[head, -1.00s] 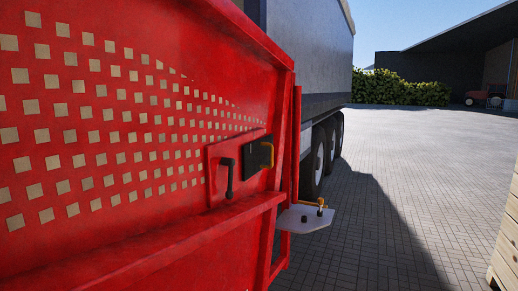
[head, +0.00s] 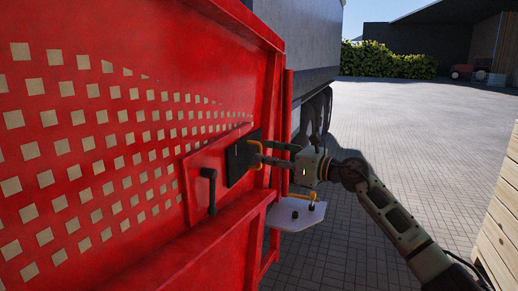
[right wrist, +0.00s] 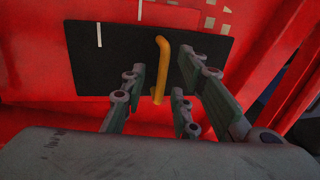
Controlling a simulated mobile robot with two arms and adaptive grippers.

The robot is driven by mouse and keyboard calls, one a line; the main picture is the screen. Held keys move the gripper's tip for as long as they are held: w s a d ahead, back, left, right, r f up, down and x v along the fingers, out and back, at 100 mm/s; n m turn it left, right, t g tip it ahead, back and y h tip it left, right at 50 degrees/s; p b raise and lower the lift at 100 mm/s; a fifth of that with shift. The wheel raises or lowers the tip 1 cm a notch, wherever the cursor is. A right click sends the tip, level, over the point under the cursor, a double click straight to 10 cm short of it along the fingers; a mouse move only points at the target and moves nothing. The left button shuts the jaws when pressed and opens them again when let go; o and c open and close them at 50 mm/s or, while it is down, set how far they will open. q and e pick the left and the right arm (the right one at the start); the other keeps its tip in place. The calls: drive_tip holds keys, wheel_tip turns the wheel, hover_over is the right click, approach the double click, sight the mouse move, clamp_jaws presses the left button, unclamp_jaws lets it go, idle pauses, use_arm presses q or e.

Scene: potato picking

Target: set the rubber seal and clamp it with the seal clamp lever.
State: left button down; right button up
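A black plate (head: 241,158) with a yellow handle (head: 262,147) sits on a raised red panel. The yellow handle (right wrist: 160,68) stands upright in the right wrist view. My right gripper (head: 270,153) is at this handle; its fingers (right wrist: 163,85) are apart, with the handle between them. Contact cannot be told. A dark lever (head: 210,190) hangs on the panel to the left of the plate. I cannot tell which part is the rubber seal. My left gripper is out of view.
The red machine wall (head: 120,90) with square holes fills the left. A red ledge (head: 235,218) juts out below the panel. A wooden crate (head: 499,225) stands at the right edge. Open paving (head: 420,130) lies between, with a hedge (head: 385,60) behind.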

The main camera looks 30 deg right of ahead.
sight(260, 165)
drive_tip(key=x, duration=0.2)
drive_tip(key=shift+w+p, duration=0.3)
drive_tip(key=shift+w, duration=0.05)
drive_tip(key=shift+w+a+f, duration=0.1)
drive_tip(key=shift+w, duration=0.15)
drive_tip(key=shift+s, duration=0.1)
drive_tip(key=c, duration=0.7)
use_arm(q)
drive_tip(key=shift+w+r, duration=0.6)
use_arm(e)
clamp_jaws()
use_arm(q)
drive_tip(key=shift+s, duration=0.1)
